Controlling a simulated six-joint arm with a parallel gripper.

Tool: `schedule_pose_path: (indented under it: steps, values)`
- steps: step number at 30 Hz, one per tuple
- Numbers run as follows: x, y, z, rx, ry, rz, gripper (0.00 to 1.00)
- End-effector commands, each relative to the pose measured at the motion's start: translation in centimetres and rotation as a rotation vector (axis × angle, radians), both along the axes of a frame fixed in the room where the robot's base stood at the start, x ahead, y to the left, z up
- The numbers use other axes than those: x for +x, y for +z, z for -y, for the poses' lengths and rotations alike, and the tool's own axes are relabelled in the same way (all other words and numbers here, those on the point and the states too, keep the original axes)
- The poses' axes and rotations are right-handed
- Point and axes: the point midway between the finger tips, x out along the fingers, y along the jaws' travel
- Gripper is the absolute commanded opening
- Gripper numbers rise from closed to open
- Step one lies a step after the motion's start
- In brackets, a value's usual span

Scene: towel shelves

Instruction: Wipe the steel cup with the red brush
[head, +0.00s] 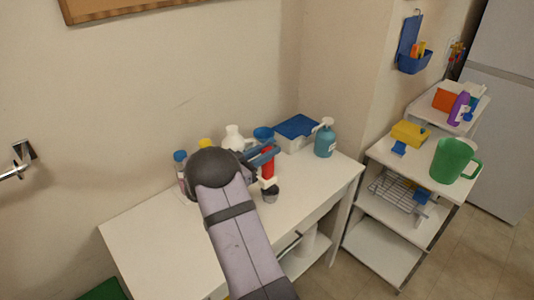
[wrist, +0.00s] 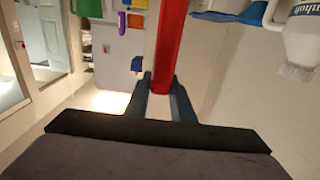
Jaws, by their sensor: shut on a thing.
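The red brush (head: 268,164) is upright in the head view, with pale bristles at its lower end. My gripper (head: 264,154) is shut on its red handle, which also shows between my blue fingers (wrist: 161,88) in the wrist view as a red bar (wrist: 168,45). The small grey steel cup (head: 271,196) stands on the white table right below the bristles. I cannot tell whether the bristles touch the cup or are just above or in front of it. The cup does not show clearly in the wrist view.
The white table (head: 150,225) also holds a teal pump bottle (head: 325,141), a blue-topped box (head: 297,127), a white bottle (head: 233,138) and a blue-capped bottle (head: 180,157). A shelf cart at right carries a green pitcher (head: 453,160). The table's left part is clear.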

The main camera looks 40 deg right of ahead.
Motion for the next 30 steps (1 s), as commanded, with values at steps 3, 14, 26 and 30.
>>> schedule_pose_path:
  steps: [3,14,26,30]
  values:
    - [0.0,1.6,0.0,0.0,0.0,0.001,0.0]
    - [0.0,4.2,0.0,0.0,0.0,0.0,0.0]
    - [0.0,4.3,0.0,0.0,0.0,0.0,0.0]
    - [0.0,4.3,0.0,0.0,0.0,0.0,0.0]
